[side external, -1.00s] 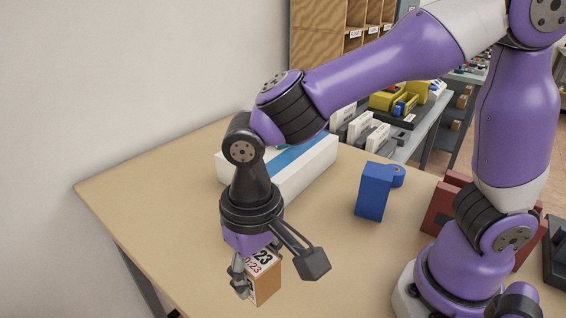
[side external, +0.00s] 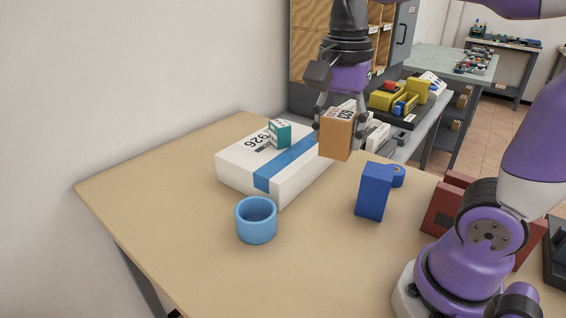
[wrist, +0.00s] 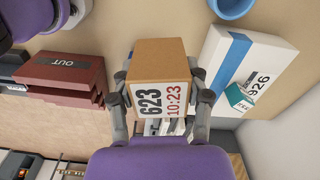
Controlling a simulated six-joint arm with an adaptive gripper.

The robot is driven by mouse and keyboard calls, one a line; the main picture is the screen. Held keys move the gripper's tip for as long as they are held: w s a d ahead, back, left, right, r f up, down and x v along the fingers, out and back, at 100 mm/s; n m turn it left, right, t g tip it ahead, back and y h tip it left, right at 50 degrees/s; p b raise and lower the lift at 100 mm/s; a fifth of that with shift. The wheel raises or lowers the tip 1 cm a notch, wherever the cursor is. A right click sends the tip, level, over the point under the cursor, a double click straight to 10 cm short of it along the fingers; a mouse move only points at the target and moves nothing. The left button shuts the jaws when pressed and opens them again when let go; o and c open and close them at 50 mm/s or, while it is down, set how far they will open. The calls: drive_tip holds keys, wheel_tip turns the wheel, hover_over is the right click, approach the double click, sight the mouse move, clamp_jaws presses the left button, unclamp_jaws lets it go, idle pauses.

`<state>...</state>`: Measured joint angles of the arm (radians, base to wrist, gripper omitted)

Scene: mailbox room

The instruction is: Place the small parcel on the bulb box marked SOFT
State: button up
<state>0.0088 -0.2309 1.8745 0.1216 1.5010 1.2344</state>
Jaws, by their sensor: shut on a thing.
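My gripper (side external: 341,110) is shut on the small parcel (side external: 336,139), a brown cardboard box. In the wrist view the parcel (wrist: 158,80) sits between the fingers (wrist: 161,97), and its white label reads 623 and 10:23. In the side view it appears in the air near the right end of a large white box (side external: 235,171) with a blue band, marked 926. A small teal and white box (side external: 280,133) sits on top of the white box. It could be the bulb box, but I cannot read SOFT on it. The teal box also shows in the wrist view (wrist: 238,97).
A light blue cup (side external: 256,222) stands in front of the white box. Dark red trays (side external: 444,206), marked OUT, lie by my base. The table's left front is clear.

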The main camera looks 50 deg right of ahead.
drive_tip(key=s+d+r+m, duration=0.1)
drive_tip(key=s+d+m, duration=0.1)
drive_tip(key=d, duration=0.2)
hover_over(379, 171)
wheel_tip(379, 171, down, 6)
drive_tip(key=shift+f, duration=0.25)
drive_tip(key=shift+d+f, duration=0.1)
drive_tip(key=shift+f, duration=1.9)
drive_tip(key=shift+f, duration=0.15)
drive_tip(key=o, duration=1.2)
